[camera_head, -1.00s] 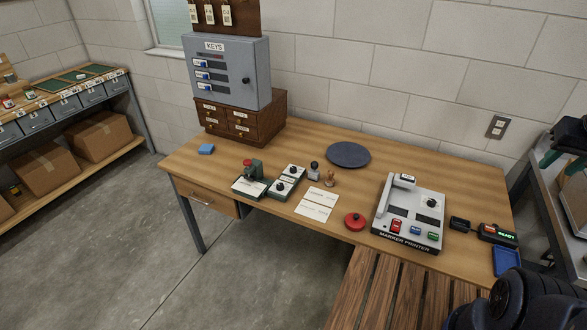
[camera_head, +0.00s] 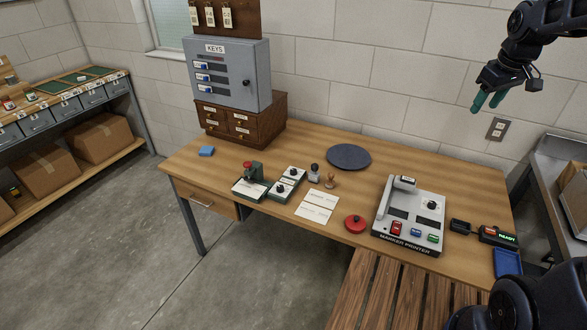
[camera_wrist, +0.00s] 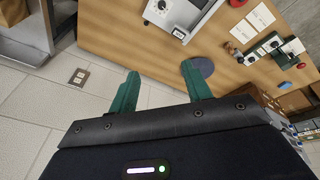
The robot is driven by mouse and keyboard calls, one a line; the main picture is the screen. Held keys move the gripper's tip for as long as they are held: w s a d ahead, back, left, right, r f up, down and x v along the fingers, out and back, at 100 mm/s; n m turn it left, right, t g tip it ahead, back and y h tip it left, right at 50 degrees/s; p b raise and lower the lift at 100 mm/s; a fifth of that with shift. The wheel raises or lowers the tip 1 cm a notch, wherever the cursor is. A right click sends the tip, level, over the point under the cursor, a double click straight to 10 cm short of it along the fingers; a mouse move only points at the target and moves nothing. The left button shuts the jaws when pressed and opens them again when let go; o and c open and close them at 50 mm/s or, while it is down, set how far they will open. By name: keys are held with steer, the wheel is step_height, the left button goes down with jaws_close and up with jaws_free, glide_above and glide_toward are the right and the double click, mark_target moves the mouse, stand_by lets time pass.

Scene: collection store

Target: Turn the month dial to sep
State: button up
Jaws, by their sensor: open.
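My gripper (camera_head: 487,103) is high in the air at the upper right, far from the dials. Its two green fingers are apart and empty, which also shows in the wrist view (camera_wrist: 160,75).
A green device with a red knob (camera_head: 248,167) stands just left of the dials. Stamps (camera_head: 314,172), white cards (camera_head: 317,205), a red round object (camera_head: 355,224) and the marker printer (camera_head: 408,237) lie to the right. A grey key cabinet (camera_head: 235,85) stands behind.

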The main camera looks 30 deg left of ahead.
steer(key=w+a+f+n+g, duration=0.1)
steer(key=w+a+f+n, duration=0.1)
steer(key=w+a, duration=0.35)
steer(key=w+a+f+n, duration=0.2)
steer(key=a+n, duration=0.1)
steer(key=a, duration=0.5)
steer(key=n+g, duration=0.2)
steer(key=n, duration=1.1)
glide_above(293, 170)
step_height(293, 170, down, 29)
steer(key=shift+h, duration=0.4)
step_height(293, 170, down, 10)
steer(key=shift+d+f, duration=0.1)
steer(key=c, duration=1)
